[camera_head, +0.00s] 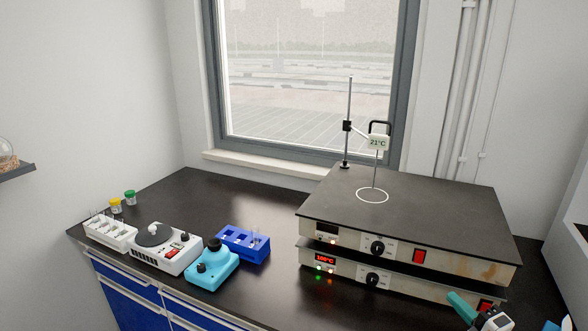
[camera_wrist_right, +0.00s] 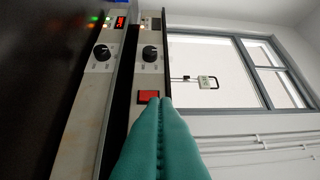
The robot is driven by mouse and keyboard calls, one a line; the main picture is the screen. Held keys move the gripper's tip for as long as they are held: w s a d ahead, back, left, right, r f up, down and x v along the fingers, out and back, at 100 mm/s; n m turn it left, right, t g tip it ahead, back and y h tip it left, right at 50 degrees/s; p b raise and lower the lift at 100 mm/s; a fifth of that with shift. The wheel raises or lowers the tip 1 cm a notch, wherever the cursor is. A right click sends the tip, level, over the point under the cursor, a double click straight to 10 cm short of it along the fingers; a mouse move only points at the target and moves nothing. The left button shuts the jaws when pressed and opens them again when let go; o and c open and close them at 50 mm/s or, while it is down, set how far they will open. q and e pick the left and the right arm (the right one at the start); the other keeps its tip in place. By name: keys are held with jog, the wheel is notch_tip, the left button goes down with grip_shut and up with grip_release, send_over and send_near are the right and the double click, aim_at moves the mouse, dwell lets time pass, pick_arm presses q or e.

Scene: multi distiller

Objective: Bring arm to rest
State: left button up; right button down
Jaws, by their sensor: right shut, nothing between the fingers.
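My right gripper (camera_head: 452,296) shows at the lower right of the head view, its teal fingers in front of the lower hot plate near a red switch. In the right wrist view its two teal fingers (camera_wrist_right: 160,101) lie together with nothing between them. In that view the fingertips overlap the area just below the upper plate's red switch (camera_wrist_right: 148,97); I cannot tell whether they touch it. The upper hot plate (camera_head: 400,205) sits on the lower hot plate (camera_head: 345,275), whose red display reads about 100°C. My left gripper is not in view.
A stand with a 21°C thermometer (camera_head: 379,142) rises from the upper plate. On the dark bench are a blue rack (camera_head: 232,247), a turquoise device (camera_head: 211,268), a white stirrer (camera_head: 165,252), a white rack (camera_head: 107,233) and two small jars.

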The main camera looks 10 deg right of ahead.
jog(key=s+a+f+m+g+h, duration=0.5)
jog(key=s+a+f+m, duration=0.25)
jog(key=f+m, duration=0.3)
jog(key=s+a+f+m+g+y, duration=0.1)
jog(key=s+a+f+m+g, duration=0.1)
jog(key=s+a+m+g, duration=0.45)
jog(key=s+a+f+m+g, duration=0.1)
jog(key=s+a+m+g, duration=0.15)
jog(key=s+a, duration=0.65)
jog(key=s+d+f+g, duration=0.1)
jog(key=s+f, duration=0.1)
jog(key=f, duration=1.1)
jog(key=s+d+f+g, duration=0.1)
jog(key=s+f, duration=0.1)
jog(key=f, duration=1.2)
jog(key=s+d+f+n+g, duration=0.1)
jog(key=s+d+f, duration=0.2)
jog(key=s+f, duration=1.1)
jog(key=shift+s+f, duration=0.35)
jog(key=shift+s, duration=0.55)
